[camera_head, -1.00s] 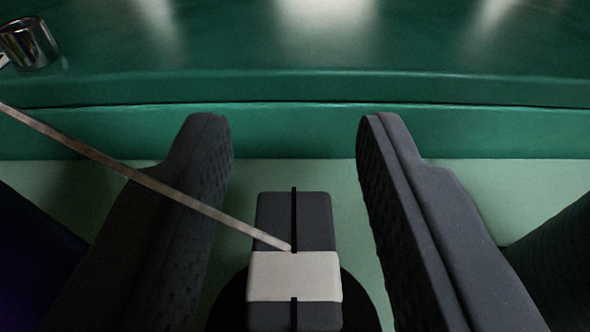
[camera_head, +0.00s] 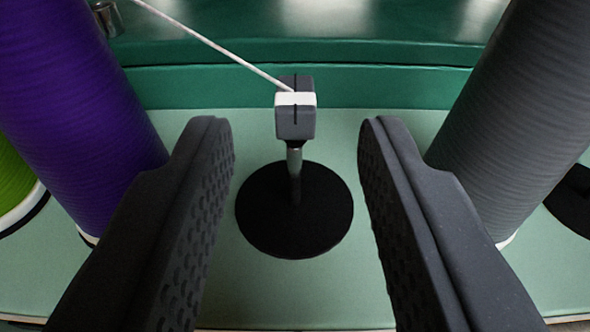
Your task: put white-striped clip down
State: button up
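The white-striped clip (camera_head: 296,122) is a dark grey block with a white band and a dark slot along its top. It sits on a short metal post that rises from a round black base (camera_head: 294,232) on the pale green shelf. A thin pale thread (camera_head: 215,47) runs from the clip up to the left. My gripper (camera_head: 296,125) is open, its two dark padded fingers wide apart to the left and right. The clip is between and beyond the fingertips, touching neither.
A large purple spool (camera_head: 75,110) stands close on the left, with a green spool (camera_head: 12,185) beyond it. A large dark grey spool (camera_head: 505,110) stands close on the right. A green ledge (camera_head: 390,85) runs behind the clip. A metal ring (camera_head: 107,18) is at the upper left.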

jog(key=shift+s+r+b, duration=0.15)
jog(key=shift+s+b, duration=0.9)
jog(key=shift+b, duration=0.75)
jog(key=shift+s+r+b, duration=0.1)
jog(key=shift+s+b, duration=0.95)
jog(key=shift+b, duration=0.7)
jog(key=shift+r, duration=0.1)
notch_tip(320, 180, up, 11)
jog(key=s+r, duration=0.6)
jog(key=r, duration=0.6)
jog(key=s+a+r+g, duration=0.1)
jog(key=s+r, duration=0.6)
jog(key=r, duration=0.5)
jog(key=shift+a+r, duration=0.1)
